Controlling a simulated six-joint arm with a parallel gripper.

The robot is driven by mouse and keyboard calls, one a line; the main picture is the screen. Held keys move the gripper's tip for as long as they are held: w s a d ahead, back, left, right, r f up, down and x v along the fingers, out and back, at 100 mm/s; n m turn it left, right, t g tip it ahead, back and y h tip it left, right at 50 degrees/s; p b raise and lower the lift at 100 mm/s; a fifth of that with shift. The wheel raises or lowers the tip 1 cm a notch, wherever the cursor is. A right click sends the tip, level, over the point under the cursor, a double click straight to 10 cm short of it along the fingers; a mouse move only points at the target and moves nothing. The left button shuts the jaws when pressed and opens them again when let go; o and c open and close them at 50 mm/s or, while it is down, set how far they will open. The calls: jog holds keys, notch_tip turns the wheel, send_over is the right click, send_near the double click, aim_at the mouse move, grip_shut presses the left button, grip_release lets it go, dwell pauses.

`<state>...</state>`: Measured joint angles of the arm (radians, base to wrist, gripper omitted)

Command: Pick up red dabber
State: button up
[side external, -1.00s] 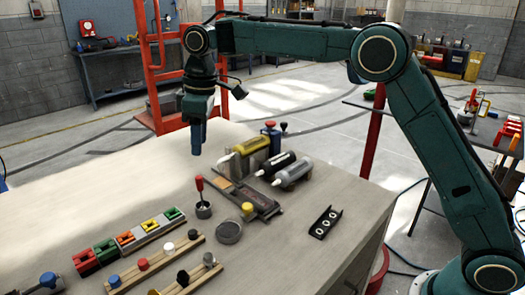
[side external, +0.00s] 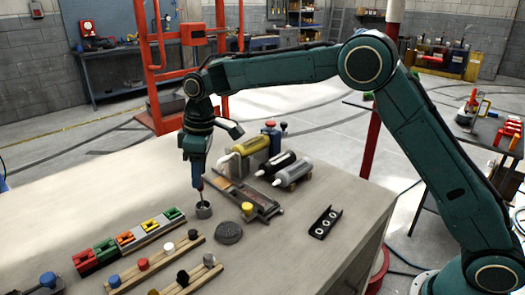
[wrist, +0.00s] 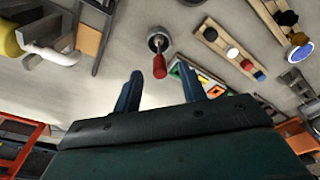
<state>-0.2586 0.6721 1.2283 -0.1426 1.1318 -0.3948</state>
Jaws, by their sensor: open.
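The red dabber stands upright in a small grey cup (side external: 203,211) on the bench. In the wrist view its red handle (wrist: 159,66) points toward me, and the cup (wrist: 153,37) is behind it. My gripper (side external: 197,180) is open and points down, low over the cup. In the side view it hides most of the red handle. In the wrist view my gripper's two fingers (wrist: 163,80) are on either side of the handle's line, with a gap to each side. The handle's end lies around the fingertips' level; I cannot tell the exact depth.
A round dark grey disc (side external: 229,233) and a yellow-topped dabber (side external: 247,208) are close at the right. Bottles (side external: 250,145) lie behind. Coloured blocks (side external: 130,239) and wooden racks (side external: 155,263) with knobs are at front left. The far left bench top is clear.

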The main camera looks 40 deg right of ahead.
jog(key=shift+f, duration=0.1)
jog(key=shift+w+a+f, duration=0.1)
jog(key=shift+f, duration=1.15)
jog(key=shift+w+a+f, duration=0.1)
jog(key=shift+f, duration=1.15)
grip_shut()
